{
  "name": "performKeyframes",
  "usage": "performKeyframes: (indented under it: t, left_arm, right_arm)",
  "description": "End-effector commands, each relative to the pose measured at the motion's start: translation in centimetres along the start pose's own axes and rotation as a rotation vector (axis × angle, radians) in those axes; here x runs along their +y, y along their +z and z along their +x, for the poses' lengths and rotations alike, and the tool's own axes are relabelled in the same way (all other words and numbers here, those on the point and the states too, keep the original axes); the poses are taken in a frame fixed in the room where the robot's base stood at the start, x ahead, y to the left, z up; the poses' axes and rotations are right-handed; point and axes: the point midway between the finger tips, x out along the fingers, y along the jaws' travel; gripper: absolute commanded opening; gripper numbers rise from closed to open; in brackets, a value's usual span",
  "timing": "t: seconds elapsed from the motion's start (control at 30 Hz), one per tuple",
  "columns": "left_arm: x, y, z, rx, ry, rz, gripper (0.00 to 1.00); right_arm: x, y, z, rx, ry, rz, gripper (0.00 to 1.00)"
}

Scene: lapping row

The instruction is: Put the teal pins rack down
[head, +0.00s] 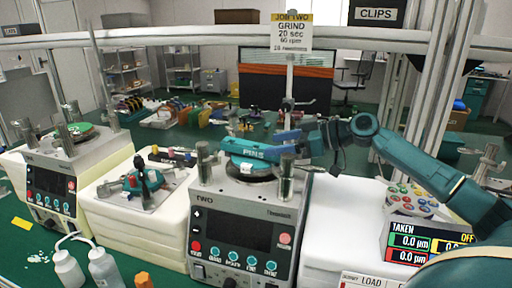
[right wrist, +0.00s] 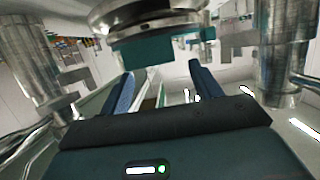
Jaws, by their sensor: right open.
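The teal pins rack (head: 255,150), marked PINS, sits on top of the machine labelled TWO (head: 247,222), over its round plate (head: 251,171), between metal posts. My right gripper (head: 287,136) reaches in from the right, just beside the rack's right end. In the right wrist view its two blue fingers (right wrist: 160,80) stand apart with nothing between them. A teal block (right wrist: 150,50) shows beyond them under a round metal part (right wrist: 150,15); I cannot tell whether it is the rack. My left gripper is not in view.
Left of the machine, a white stand (head: 120,215) holds a plate with a teal and red fixture (head: 145,181). Another machine (head: 55,185) stands at far left. White bottles (head: 103,268) stand in front. A hanging sign (head: 291,32) and rail are behind. A colourful dotted tray (head: 412,199) is right.

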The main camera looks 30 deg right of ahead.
Motion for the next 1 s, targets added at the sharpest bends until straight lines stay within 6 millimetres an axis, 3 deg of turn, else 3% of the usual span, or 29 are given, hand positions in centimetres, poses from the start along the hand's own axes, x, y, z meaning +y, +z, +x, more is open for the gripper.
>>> performKeyframes:
  t: [0.17,0.4,0.7,1.0]
  left_arm:
    - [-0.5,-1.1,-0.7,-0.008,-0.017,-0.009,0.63]
    - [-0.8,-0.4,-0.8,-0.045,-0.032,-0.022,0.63]
    - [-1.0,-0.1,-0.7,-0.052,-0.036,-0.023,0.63]
    - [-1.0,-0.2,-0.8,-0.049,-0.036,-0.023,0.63]
  right_arm:
    - [0.1,-0.7,1.8,0.004,-0.002,0.001,0.64]
    - [0.2,-0.3,4.5,0.002,0.001,0.000,0.64]
    - [0.2,-0.1,4.9,0.000,0.001,0.000,0.63]
    - [0.1,-0.1,4.8,0.000,0.001,0.000,0.38]
